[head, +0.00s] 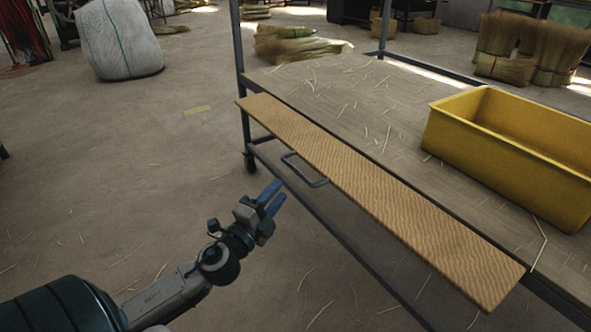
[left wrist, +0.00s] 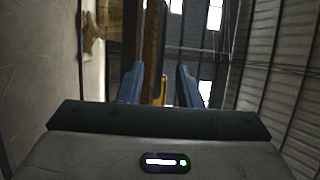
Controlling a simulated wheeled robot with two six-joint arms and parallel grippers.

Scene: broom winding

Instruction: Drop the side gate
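The side gate (head: 370,190) is a long tan wood-grained board along the near long side of the cart. A grey U-shaped handle (head: 305,172) sticks out from its lower left edge. My left gripper (head: 272,197) has blue fingers, which are apart and empty. It is just below and left of the handle, and does not appear to touch it. In the left wrist view the two fingers (left wrist: 158,85) stand apart, with a brown upright strip, likely the gate (left wrist: 151,50), showing beyond them. My right gripper is in neither view.
The cart's flat deck (head: 330,95) has loose straws and a yellow bin (head: 510,160) at right. A metal post (head: 239,60) stands at the cart's far left corner. A white sack (head: 118,40) and broom bundles (head: 295,45) lie behind. The floor left of the cart is mostly clear.

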